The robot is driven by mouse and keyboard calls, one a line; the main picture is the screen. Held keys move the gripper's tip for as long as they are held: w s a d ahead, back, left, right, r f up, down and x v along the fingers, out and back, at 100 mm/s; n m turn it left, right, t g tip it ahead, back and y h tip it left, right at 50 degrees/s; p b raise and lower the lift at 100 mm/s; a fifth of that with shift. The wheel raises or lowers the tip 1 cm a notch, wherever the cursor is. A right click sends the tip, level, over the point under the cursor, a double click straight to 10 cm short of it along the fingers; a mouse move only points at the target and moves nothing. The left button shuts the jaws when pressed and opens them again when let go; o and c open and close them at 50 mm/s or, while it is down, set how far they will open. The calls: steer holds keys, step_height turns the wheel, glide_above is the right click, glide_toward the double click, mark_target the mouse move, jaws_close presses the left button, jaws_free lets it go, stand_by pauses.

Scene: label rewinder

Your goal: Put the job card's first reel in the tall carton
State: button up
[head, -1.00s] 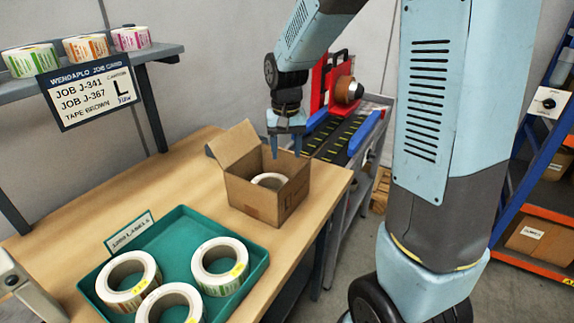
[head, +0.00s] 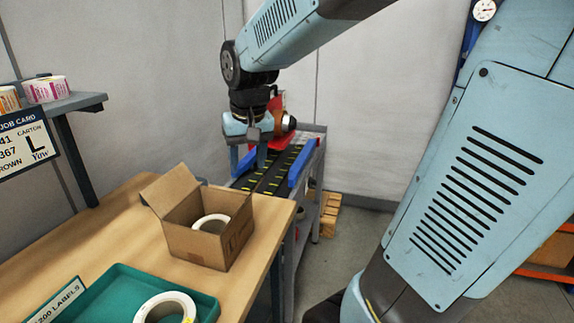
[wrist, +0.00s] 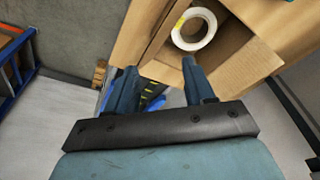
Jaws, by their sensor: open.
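The open-topped brown carton (head: 225,252) stands on the wooden bench with a flap raised. A white label reel (head: 196,224) lies inside it; the reel (wrist: 209,33) also shows in the wrist view, with a yellow mark. My gripper (head: 248,160) is open and empty, above and beyond the carton, apart from it. In the wrist view its fingers (wrist: 159,70) are spread, with the carton ahead of them. The job card (head: 28,145) hangs at the left, partly cut off. The green tray (head: 207,303) holds a visible reel (head: 187,300).
A conveyor (head: 270,180) with blue side rails (head: 302,163) stands beyond the bench, below my gripper. A shelf (head: 85,102) with small label rolls (head: 45,90) is at the left. Bare bench lies left of the carton.

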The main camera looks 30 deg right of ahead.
steer(key=s+d+r+t, duration=0.1)
steer(key=s+d, duration=0.1)
steer(key=s, duration=0.4)
steer(key=s+d+r+t, duration=0.1)
steer(key=s+r+t, duration=0.1)
steer(key=s, duration=0.4)
steer(key=shift+s+d+n, duration=0.2)
steer(key=shift+d+n, duration=0.15)
steer(key=shift+n, duration=0.05)
